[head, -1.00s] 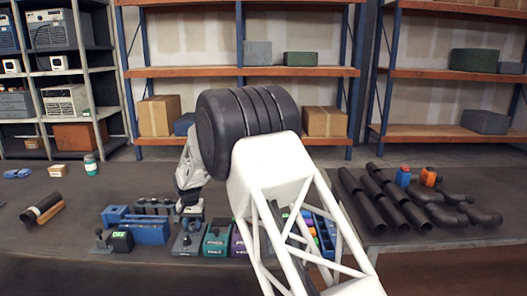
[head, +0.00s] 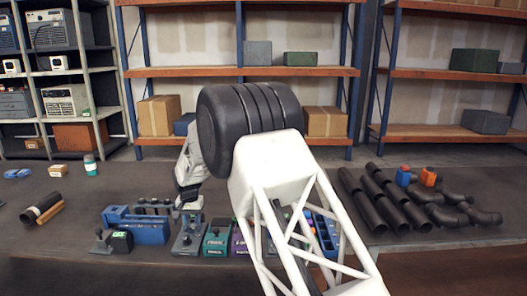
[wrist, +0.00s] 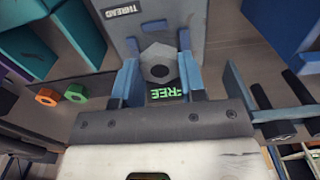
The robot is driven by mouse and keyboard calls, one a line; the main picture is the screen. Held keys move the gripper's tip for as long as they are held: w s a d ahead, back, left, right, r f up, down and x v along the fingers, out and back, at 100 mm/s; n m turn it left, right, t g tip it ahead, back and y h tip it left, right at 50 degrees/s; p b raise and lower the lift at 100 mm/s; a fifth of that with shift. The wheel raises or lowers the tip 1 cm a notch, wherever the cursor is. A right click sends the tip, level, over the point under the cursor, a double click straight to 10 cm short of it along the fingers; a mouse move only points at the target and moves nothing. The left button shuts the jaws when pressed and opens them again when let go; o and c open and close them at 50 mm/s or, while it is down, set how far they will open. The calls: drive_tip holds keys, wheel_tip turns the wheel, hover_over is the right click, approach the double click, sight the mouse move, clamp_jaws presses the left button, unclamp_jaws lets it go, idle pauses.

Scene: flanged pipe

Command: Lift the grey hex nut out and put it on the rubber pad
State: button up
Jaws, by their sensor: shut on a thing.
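The grey hex nut (wrist: 159,65) with its dark round hole is between the two blue fingers of my gripper (wrist: 158,76) in the wrist view. The fingers are shut on it. Behind it is a grey block marked THREAD (wrist: 195,22); I cannot tell whether the nut still touches it. In the head view my gripper (head: 188,203) is low over the row of fixtures on the table, and the nut is too small or hidden there. I cannot pick out the rubber pad for certain in either view.
An orange nut (wrist: 46,97) and a green nut (wrist: 75,92) lie left in the wrist view. In the head view a blue fixture (head: 150,232) stands left of my gripper and a teal box (head: 217,238) to its right. Black pipes (head: 375,205) lie farther right. The table's left-centre is mostly clear.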

drive_tip(key=shift+r, duration=0.75)
wheel_tip(320, 180, up, 6)
drive_tip(key=f, duration=0.1)
hover_over(220, 222)
drive_tip(key=shift+r, duration=0.25)
drive_tip(key=shift+f, duration=3.1)
drive_tip(key=shift+f, duration=0.1)
drive_tip(key=shift+f, duration=1.8)
drive_tip(key=shift+f, duration=0.1)
